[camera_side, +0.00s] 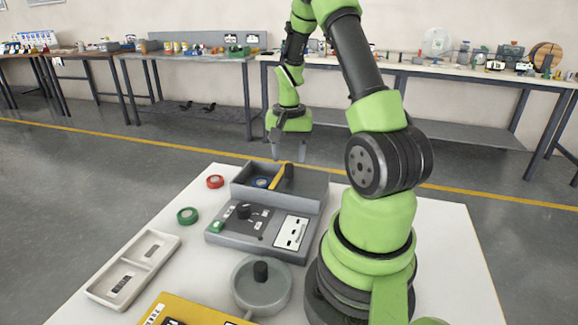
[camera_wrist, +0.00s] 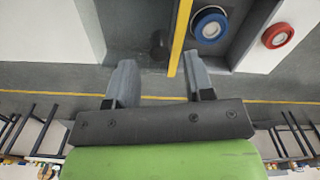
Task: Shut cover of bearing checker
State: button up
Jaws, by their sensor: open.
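The grey bearing checker (camera_side: 262,228) stands on the white table with its control panel facing the side camera. In its rear compartment lies a blue ring-shaped bearing (camera_side: 261,183), which also shows in the wrist view (camera_wrist: 209,24). A yellow-edged strip, seemingly the cover (camera_side: 278,178), stands raised to the right of the bearing, with a dark knob (camera_side: 289,171) on its right side. The wrist view shows the cover nearly edge-on (camera_wrist: 181,35). My gripper (camera_side: 289,155) is open and empty above the rear of the checker. In the wrist view, the cover's edge shows between its fingers (camera_wrist: 158,62), nearer the right one.
A red ring (camera_side: 215,181) and a green ring (camera_side: 187,215) lie left of the checker. A pale two-part tray (camera_side: 133,268), a yellow case (camera_side: 190,310) and a round grey pot (camera_side: 262,292) with a black knob stand in front. Free table lies right of my base.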

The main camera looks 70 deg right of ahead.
aim_at(289, 165)
jog(key=shift+f, duration=1.9)
grip_shut()
jog(key=w, duration=1.1)
grip_release()
jog(key=shift+s, duration=0.1)
notch_tip(289, 165, up, 10)
